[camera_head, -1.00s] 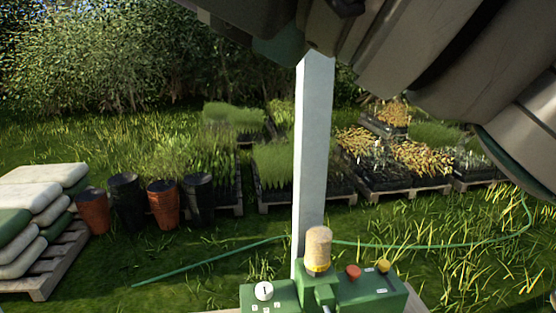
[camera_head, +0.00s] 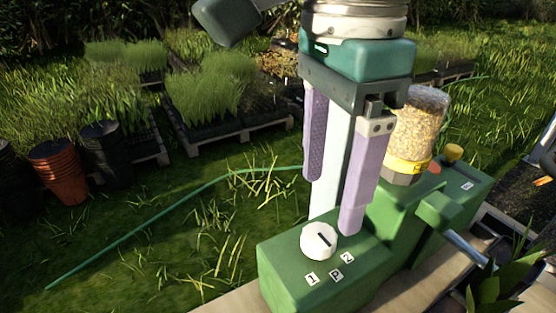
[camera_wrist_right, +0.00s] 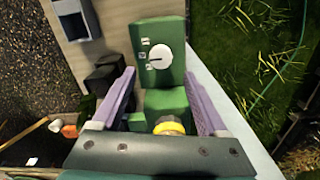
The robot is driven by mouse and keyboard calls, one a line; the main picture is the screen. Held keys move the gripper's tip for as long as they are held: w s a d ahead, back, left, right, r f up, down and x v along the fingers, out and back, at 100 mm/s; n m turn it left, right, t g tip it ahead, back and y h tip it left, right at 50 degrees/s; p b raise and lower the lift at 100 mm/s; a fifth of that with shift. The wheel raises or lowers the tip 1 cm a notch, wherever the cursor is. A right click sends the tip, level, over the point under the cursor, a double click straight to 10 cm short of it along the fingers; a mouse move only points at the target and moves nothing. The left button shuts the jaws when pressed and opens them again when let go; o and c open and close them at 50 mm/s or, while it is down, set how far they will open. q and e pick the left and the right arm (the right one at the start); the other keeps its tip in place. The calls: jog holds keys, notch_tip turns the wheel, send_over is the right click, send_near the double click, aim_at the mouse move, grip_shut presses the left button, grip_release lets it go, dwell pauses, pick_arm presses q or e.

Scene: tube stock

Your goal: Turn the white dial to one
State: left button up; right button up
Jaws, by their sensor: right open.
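The white dial (camera_head: 319,240) sits on top of the green machine housing (camera_head: 290,285), with small white label plates beside it, including one reading 1 (camera_head: 311,279) and one reading P (camera_head: 336,274). The dial's dark mark points towards the label side, not clearly at the 1. In the right wrist view the dial (camera_wrist_right: 159,57) lies ahead, between the lines of the fingers. My right gripper (camera_head: 333,205) points down with two purple fingers spread apart, empty. Its tips are above and just behind the dial, apart from it.
A grain-filled clear jar (camera_head: 418,115) with a yellow band stands on the machine, right of my gripper. A yellow knob (camera_head: 453,152) and a crank handle (camera_head: 465,245) are further right. Plant pallets and pots stand on grass.

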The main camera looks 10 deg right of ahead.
aim_at(320, 234)
notch_tip(320, 234, down, 6)
jog(key=shift+a+f, duration=0.1)
jog(key=shift+f, duration=0.05)
grip_shut()
dwell(0.7)
